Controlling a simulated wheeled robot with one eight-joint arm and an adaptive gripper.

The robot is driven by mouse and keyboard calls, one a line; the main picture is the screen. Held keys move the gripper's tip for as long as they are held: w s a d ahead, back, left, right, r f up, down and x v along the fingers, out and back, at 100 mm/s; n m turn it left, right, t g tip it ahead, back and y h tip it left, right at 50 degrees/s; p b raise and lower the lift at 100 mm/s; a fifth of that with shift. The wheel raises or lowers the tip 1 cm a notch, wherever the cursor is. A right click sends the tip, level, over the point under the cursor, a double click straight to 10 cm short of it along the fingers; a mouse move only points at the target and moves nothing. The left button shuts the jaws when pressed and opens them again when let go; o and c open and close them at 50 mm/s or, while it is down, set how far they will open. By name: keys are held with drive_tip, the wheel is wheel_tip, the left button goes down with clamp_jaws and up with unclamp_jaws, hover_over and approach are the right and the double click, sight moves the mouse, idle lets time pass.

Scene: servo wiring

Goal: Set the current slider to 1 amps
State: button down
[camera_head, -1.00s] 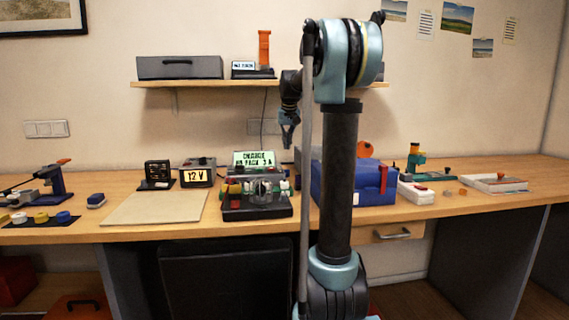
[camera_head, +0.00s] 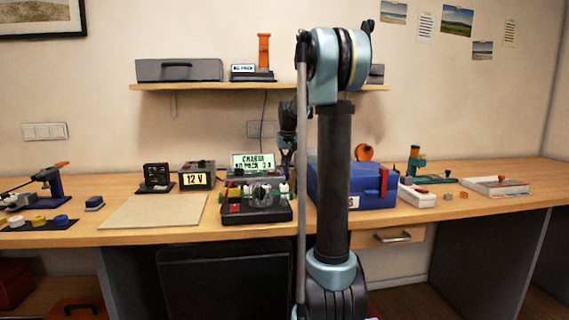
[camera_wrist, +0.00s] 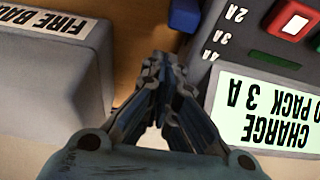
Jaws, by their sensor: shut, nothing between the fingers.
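The charger (camera_head: 253,162) stands at the back of the desk, its lit screen facing me. In the wrist view, the charger's screen (camera_wrist: 268,110) shows CHARGE and 3 A. A scale marked 2A, 3A and 4A (camera_wrist: 225,38) runs along the charger's edge beside my fingers. In the head view my gripper is low near the charger's right side, partly hidden by my arm.
A grey box (camera_wrist: 40,85) marked FIRE BA fills the wrist view's left side. A red button (camera_wrist: 290,18) is on the charger. A blue case (camera_head: 345,185) stands right of the charger. A pale mat (camera_head: 155,211) lies left.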

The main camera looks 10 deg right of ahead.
sight(288, 174)
drive_tip(key=shift+s, duration=1.2)
drive_tip(key=shift+s, duration=2.4)
drive_tip(key=shift+f, duration=0.1)
